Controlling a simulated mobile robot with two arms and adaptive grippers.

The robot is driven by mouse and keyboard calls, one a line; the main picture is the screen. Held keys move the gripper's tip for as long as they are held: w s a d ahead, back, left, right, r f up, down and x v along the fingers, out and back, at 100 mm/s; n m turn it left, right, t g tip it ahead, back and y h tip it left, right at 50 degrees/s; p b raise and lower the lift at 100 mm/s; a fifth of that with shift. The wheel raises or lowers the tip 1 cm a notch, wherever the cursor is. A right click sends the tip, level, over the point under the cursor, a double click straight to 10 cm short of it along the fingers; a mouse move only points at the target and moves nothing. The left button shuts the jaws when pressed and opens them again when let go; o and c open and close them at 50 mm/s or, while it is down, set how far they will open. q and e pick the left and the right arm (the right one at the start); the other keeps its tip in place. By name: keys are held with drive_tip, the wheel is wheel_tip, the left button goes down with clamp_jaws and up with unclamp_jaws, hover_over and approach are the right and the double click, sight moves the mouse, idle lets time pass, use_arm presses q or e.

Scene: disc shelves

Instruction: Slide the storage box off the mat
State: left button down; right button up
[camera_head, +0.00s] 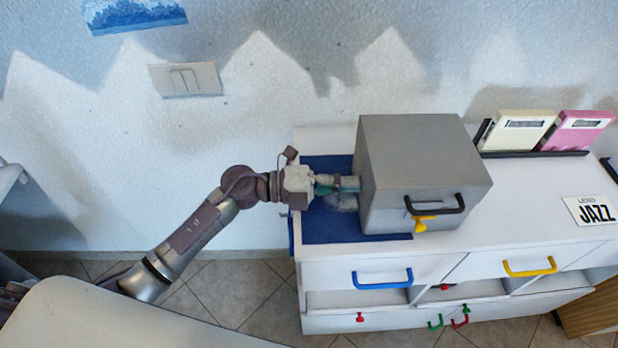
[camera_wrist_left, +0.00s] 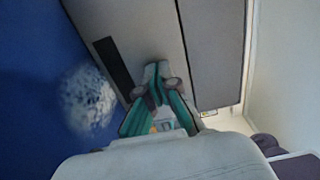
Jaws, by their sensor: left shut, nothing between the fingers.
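The grey storage box (camera_head: 415,170) stands on top of the white cabinet, its left part by or over the dark blue mat (camera_head: 330,226). The mat shows to the left of the box and along its front left edge. My left gripper (camera_head: 350,184) is shut and empty, with its fingertips at the left side of the box. In the left wrist view the closed fingertips (camera_wrist_left: 158,72) are at the grey box side (camera_wrist_left: 135,35), and the blue mat (camera_wrist_left: 35,80) lies to the left. Whether they touch is hard to tell. My right gripper is not in view.
The white cabinet (camera_head: 530,225) has clear top space to the right of the box. A rack holds a cream case (camera_head: 518,130) and a pink case (camera_head: 577,130) at the back right. A JAZZ label (camera_head: 592,210) lies near the right end. Coloured handles line the cabinet front.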

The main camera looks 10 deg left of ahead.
use_arm(q)
drive_tip(key=p+x, duration=0.1)
drive_tip(key=x, duration=1.1)
drive_tip(key=shift+d+f, duration=0.1)
drive_tip(key=shift+d, duration=0.05)
